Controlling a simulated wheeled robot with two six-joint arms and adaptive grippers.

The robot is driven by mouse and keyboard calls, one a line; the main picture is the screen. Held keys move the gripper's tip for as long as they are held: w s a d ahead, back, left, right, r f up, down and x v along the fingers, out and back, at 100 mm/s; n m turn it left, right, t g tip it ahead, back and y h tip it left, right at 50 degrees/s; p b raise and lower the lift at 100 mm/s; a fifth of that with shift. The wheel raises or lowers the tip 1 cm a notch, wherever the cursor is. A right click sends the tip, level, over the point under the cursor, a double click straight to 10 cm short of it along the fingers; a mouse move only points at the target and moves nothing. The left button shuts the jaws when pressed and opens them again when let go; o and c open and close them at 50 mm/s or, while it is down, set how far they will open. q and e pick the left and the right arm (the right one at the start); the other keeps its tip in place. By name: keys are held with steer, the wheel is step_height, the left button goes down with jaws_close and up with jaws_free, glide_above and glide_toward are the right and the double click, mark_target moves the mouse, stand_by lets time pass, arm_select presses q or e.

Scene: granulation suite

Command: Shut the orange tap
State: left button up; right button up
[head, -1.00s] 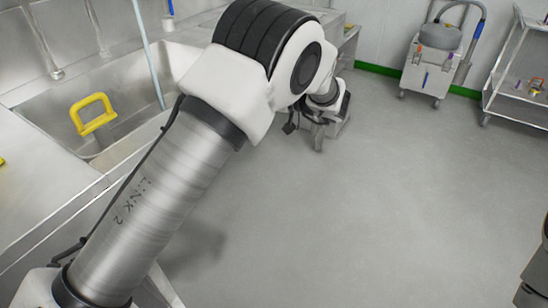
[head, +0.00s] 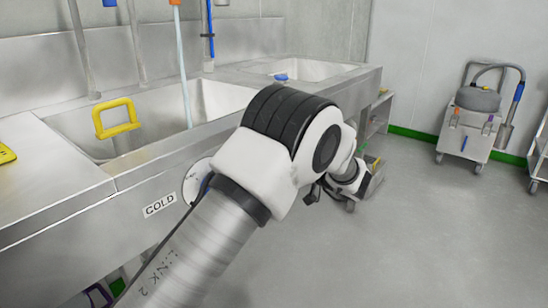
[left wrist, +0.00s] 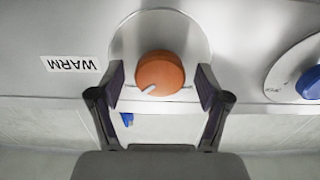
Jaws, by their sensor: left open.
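The orange tap (left wrist: 160,73) is a round knob on a pale disc on the steel sink front, seen in the left wrist view. My left gripper (left wrist: 159,87) is open, with one finger on each side of the knob. I see gaps between the fingers and the knob; I cannot tell how near the tips are to the panel. An upside-down WARM label (left wrist: 73,64) is left of the knob. In the head view my arm hides the orange tap. My right gripper is out of view.
A blue tap (left wrist: 311,83) is beside the orange one. In the head view, a COLD label (head: 160,205) is on the sink front. A yellow handle (head: 117,117) is over the sink basin (head: 75,127). A cart (head: 468,132) stands at the right wall; the floor before it is clear.

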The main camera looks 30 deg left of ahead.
arm_select(q)
steer(key=c, duration=1.2)
steer(key=shift+o, duration=0.2)
steer(key=shift+n, duration=0.4)
steer(key=n+b, duration=0.5)
steer(key=n, duration=1.2)
steer(key=shift+b, duration=0.3)
